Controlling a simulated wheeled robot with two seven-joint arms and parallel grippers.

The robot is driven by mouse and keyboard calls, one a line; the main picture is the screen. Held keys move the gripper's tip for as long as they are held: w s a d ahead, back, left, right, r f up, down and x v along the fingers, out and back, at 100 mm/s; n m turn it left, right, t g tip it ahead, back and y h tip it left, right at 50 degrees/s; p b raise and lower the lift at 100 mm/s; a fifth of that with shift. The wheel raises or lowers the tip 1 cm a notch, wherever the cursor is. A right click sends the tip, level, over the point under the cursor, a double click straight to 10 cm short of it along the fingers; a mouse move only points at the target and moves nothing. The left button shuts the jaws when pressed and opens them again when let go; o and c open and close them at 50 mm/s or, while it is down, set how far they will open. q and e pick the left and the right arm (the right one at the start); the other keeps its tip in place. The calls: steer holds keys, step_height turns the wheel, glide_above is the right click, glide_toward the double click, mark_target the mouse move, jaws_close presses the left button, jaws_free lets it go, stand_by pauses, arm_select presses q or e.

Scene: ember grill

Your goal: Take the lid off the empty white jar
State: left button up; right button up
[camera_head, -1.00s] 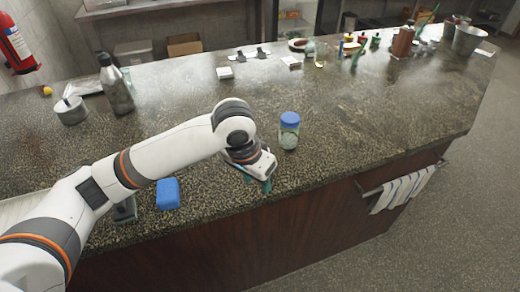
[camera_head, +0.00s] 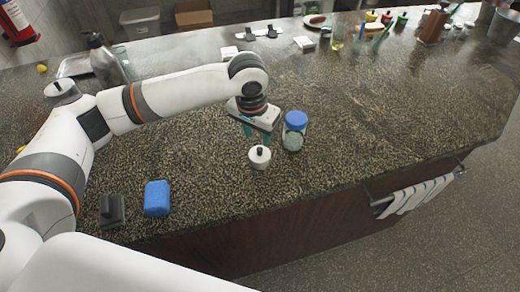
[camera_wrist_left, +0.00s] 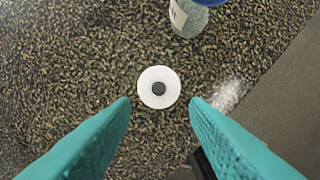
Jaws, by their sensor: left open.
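A small white jar (camera_head: 259,160) with a white lid and a dark knob stands upright on the speckled counter. In the left wrist view the white lid (camera_wrist_left: 159,88) shows from above with its dark knob (camera_wrist_left: 158,88) in the middle. My left gripper (camera_head: 258,138) is open, with its teal fingers pointing down just behind the jar in the head view. In the left wrist view its fingertips (camera_wrist_left: 159,100) lie apart on either side of the lid's lower part, above the counter; nothing is between them in grip. Inside of the jar is hidden.
A glass jar with a blue lid (camera_head: 294,131) stands close right of my left gripper. A blue sponge (camera_head: 157,198) and a dark block-like item (camera_head: 112,211) lie near the front edge. The counter (camera_head: 370,130) is clear to the right.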

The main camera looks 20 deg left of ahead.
mark_target(259, 149)
arm_select(q)
steer(key=shift+w+f, duration=0.1)
steer(key=shift+f, duration=0.4)
steer(key=shift+w+f, duration=0.15)
steer(key=shift+f, duration=0.15)
steer(key=f, duration=0.1)
steer(key=f+p, duration=0.1)
steer(key=f, duration=0.1)
steer(key=f+p, duration=0.1)
steer(key=shift+w+f, duration=0.15)
steer(key=shift+w, duration=0.15)
steer(key=shift+w+f, duration=0.1)
steer(key=shift+f, duration=0.3)
steer(key=shift+d, duration=0.1)
steer(key=shift+c, duration=0.2)
jaws_close()
arm_select(e)
steer(key=shift+w+a+r, duration=0.1)
steer(key=shift+w+r, duration=0.2)
steer(key=shift+r, duration=0.25)
steer(key=shift+w+a+r, duration=0.1)
steer(key=shift+w+r, duration=0.2)
steer(key=shift+r, duration=0.25)
